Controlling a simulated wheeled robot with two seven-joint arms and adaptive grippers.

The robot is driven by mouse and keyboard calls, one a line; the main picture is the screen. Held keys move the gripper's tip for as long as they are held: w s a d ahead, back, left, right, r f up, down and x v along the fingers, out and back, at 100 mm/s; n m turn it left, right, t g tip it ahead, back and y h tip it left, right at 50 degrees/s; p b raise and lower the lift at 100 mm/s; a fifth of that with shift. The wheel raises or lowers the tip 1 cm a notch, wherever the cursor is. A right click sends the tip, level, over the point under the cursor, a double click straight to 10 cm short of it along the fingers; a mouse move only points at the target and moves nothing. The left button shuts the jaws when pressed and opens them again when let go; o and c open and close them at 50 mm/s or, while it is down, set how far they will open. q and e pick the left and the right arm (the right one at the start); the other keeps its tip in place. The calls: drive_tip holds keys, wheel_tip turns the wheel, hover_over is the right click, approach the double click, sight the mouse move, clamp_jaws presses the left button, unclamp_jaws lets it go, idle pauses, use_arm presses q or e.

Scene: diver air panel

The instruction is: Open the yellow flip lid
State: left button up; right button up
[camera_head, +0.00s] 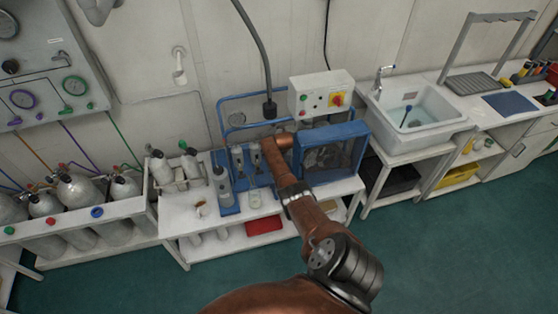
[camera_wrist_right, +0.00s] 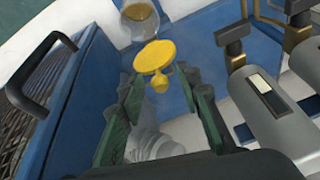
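The yellow flip lid (camera_wrist_right: 153,56) shows in the right wrist view as a round yellow disc with a small yellow knob below it. My right gripper (camera_wrist_right: 158,76) is open. Its green-padded fingers stand on either side of the knob with visible gaps, and the disc lies just beyond the fingertips. A grey, ribbed, partly see-through body shows between the fingers, lower down. I cannot tell whether the lid is closed or tilted. In the head view my right arm reaches over the blue bench unit (camera_head: 229,207) and hides the lid and fingers. My left gripper is not in view.
A blue framed box with a grille (camera_head: 333,150) stands close right of my arm. Grey cylinders (camera_wrist_right: 275,110) flank the fingers at right in the wrist view. A control box (camera_head: 321,93) and hanging hose (camera_head: 262,60) are behind. A sink (camera_head: 415,108) is farther right.

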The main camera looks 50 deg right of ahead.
drive_tip(key=v, duration=1.1)
drive_tip(key=shift+r, duration=0.35)
drive_tip(key=s+a+f+n+g, duration=0.15)
drive_tip(key=s+a+f, duration=0.35)
drive_tip(key=f, duration=0.6)
drive_tip(key=s+a+f+n, duration=0.25)
drive_tip(key=s+f, duration=0.35)
drive_tip(key=f, duration=0.5)
drive_tip(key=s+a+f+n, duration=0.1)
drive_tip(key=s+a+f, duration=0.45)
drive_tip(key=f, duration=0.55)
drive_tip(key=s+a+f+n, duration=0.2)
drive_tip(key=s+a+f, duration=0.4)
drive_tip(key=s, duration=0.5)
drive_tip(key=s+a+f+n+y+b, duration=0.1)
drive_tip(key=s+a+f+n, duration=0.1)
drive_tip(key=s+a+f, duration=0.4)
drive_tip(key=s+a+f+n+y, duration=0.1)
drive_tip(key=s+a+f, duration=0.5)
drive_tip(key=s+a, duration=0.6)
drive_tip(key=s+n, duration=0.1)
drive_tip(key=s, duration=0.3)
drive_tip(key=shift+a+f, duration=0.35)
drive_tip(key=shift+a, duration=0.05)
drive_tip(key=shift+s+g, duration=0.1)
drive_tip(key=shift+g, duration=0.15)
